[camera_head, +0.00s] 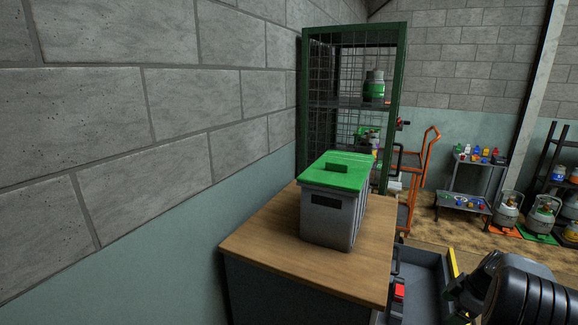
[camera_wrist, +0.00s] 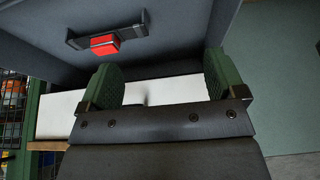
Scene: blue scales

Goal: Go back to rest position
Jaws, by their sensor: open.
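My gripper (camera_wrist: 160,68) shows in the wrist view with its two green fingers spread wide apart. Nothing is held between them. In the head view my dark arm is at the lower right, beside an open grey drawer (camera_head: 428,276) of the wooden-topped cabinet. A red block (camera_wrist: 105,44) on a dark bracket shows beyond the left finger in the wrist view, apart from it. A small red thing (camera_head: 399,291) also shows at the drawer in the head view. I cannot tell how far my fingers are from the drawer.
A grey box with a green lid (camera_head: 337,172) stands on the cabinet top (camera_head: 270,243). A green mesh cage (camera_head: 302,110) with a gas cylinder (camera_head: 374,86) stands behind. An orange trolley (camera_head: 424,160) and a small shelf (camera_head: 474,176) are further back. A block wall (camera_head: 120,120) bounds the left.

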